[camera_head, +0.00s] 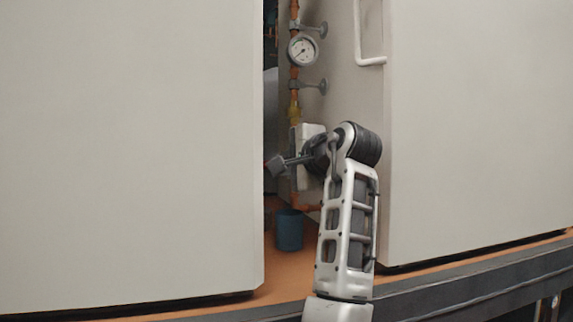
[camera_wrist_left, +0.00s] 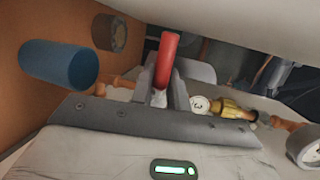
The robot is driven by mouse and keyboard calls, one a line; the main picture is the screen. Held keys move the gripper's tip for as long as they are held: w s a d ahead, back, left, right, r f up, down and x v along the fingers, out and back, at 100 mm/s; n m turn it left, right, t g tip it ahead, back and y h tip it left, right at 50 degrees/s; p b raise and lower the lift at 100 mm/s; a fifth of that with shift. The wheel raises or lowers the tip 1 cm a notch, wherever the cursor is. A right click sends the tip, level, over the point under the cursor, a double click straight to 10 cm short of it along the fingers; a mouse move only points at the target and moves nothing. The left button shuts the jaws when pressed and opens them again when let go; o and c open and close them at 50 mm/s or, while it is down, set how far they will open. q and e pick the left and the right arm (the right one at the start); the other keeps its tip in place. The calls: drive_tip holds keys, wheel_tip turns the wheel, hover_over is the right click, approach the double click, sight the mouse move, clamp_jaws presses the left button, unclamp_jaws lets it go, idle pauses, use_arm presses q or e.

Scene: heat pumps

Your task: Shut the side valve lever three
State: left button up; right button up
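The red lever handle (camera_wrist_left: 167,58) stands between the two close-set fingers of my left gripper (camera_wrist_left: 165,85) in the left wrist view. The fingers sit tight on both sides of it, and its lower end is partly hidden by them. A round white tag marked 3 (camera_wrist_left: 200,104) lies just right of the fingers, beside a brass fitting (camera_wrist_left: 232,111). My right gripper is in neither view.
The left cabinet (camera_head: 130,150) and right cabinet (camera_head: 480,130) leave a narrow gap. In it are a copper pipe with a gauge (camera_head: 302,51), grey-handled valves (camera_head: 315,87) and a blue cylinder (camera_head: 290,230), also in the wrist view (camera_wrist_left: 58,64). A white handle (camera_head: 370,60) sticks out at right.

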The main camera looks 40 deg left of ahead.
use_arm(q)
drive_tip(key=o, duration=0.3)
drive_tip(key=shift+w, duration=0.15)
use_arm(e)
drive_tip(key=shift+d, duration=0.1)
use_arm(q)
drive_tip(key=shift+d, duration=0.15)
drive_tip(key=b+v, duration=0.3)
drive_tip(key=v, duration=1.2)
drive_tip(key=shift+d, duration=0.3)
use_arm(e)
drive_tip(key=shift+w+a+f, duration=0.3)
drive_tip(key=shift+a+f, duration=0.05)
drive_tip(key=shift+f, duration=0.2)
use_arm(q)
drive_tip(key=shift+r, duration=0.1)
drive_tip(key=shift+c, duration=1.4)
